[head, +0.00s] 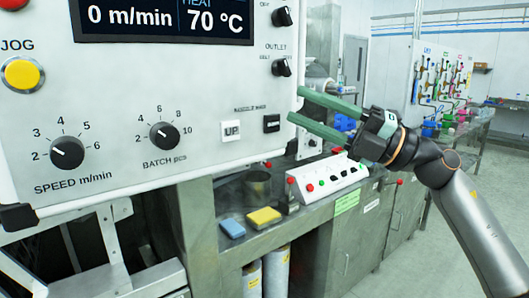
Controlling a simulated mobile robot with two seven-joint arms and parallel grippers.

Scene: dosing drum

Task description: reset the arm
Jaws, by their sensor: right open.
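My right gripper (312,112) comes in from the right, with its two green fingers spread apart and pointing left. The fingers hold nothing. Their tips are close to the right edge of the white control panel (120,115), near the black DOWN button (271,123) and white UP button (231,131). I cannot tell from this view whether they touch the panel. My left gripper is not in the picture.
The panel carries a yellow JOG button (22,74), a SPEED knob (67,152) and a BATCH knob (164,136). Below, a steel bench holds a blue sponge (232,228), a yellow sponge (264,217) and a white button box (328,177). Open floor lies right.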

